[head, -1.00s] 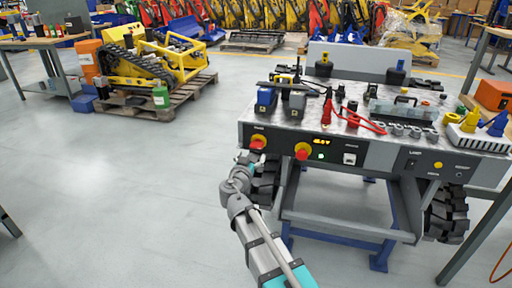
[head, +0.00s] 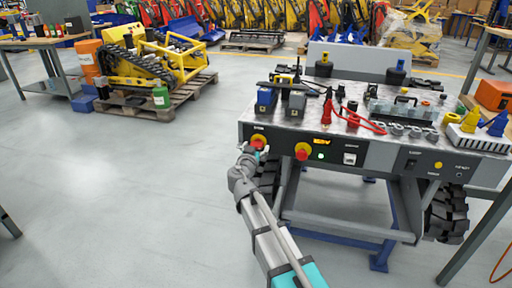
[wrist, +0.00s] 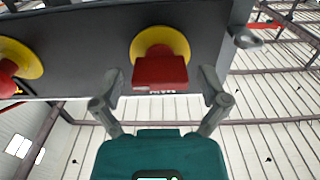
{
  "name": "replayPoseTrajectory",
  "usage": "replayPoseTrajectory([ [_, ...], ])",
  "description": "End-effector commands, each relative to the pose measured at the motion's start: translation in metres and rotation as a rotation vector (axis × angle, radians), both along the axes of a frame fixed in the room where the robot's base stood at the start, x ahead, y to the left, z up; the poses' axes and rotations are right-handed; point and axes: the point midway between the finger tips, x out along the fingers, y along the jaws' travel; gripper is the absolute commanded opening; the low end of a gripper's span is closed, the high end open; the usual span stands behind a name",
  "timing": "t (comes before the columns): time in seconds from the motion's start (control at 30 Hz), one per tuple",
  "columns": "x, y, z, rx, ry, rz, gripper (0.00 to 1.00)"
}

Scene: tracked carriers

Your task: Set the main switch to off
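The left rotary switch (head: 258,142), a red handle on a yellow round plate, sits on the front panel of the tracked carrier. In the wrist view its red handle (wrist: 160,72) shows at the centre, with a small blurred label below it. My gripper (wrist: 162,88) is open and empty, one finger on each side of the handle with gaps visible. In the head view my gripper (head: 262,154) is right at this switch and partly covers it. A second red-and-yellow switch (head: 302,151) sits to its right; it also shows at the wrist view's left edge (wrist: 18,62).
Between the switches and a white socket (head: 350,159) are a lit orange display (head: 322,141) and a green lamp (head: 320,156). Connectors and a red cable (head: 362,123) lie on the carrier's top plate. Black tracks stand below the panel.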

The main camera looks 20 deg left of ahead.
Motion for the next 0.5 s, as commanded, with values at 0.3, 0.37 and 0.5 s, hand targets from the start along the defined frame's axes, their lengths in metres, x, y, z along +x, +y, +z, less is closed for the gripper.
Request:
replayPoseTrajectory([
  [0.3,0.0,0.0001,0.0,0.0,0.0,0.0,0.24],
  [0.37,0.0001,0.0001,0.0,0.0,0.0,0.0,0.18],
  [0.5,0.0002,0.0001,0.0,-0.005,0.0,0.0,0.18],
])
